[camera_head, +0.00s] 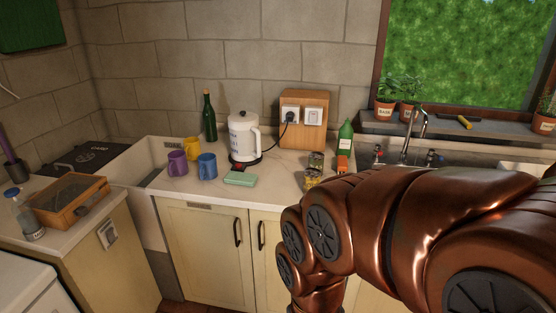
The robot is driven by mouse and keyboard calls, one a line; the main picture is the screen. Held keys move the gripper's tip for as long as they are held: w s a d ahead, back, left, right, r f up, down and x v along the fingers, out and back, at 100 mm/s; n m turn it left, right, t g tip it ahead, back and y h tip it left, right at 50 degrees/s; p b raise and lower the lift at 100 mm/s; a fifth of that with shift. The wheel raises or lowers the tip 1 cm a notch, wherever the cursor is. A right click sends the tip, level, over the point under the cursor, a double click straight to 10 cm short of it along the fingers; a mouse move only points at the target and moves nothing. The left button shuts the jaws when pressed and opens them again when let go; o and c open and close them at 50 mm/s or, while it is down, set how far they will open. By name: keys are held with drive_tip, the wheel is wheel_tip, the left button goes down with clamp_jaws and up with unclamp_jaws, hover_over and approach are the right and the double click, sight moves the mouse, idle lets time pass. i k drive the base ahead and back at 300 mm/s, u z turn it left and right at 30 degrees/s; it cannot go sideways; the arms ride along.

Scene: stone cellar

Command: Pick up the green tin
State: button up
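A flat, pale green tin (240,179) lies on the light countertop in front of the white kettle, a little right of the blue mug. It looks closed, and nothing covers it. My copper-coloured arm comes in from the right and bends down at the bottom middle, to the right of the tin and apart from it in the picture. My gripper does not show; it is hidden or below the frame, so its hold cannot be seen.
The kettle (243,138), blue mug (207,167), purple mug (177,163) and dark green bottle (209,118) stand behind or left of the tin. Two small cans, one dark (316,160) and one yellowish (312,179), and a green bottle (345,136) stand right. Counter between tin and cans is clear.

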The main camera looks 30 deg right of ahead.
sight(315, 159)
drive_tip(key=z, duration=0.05)
drive_tip(key=i, duration=1)
drive_tip(key=z, duration=0.4)
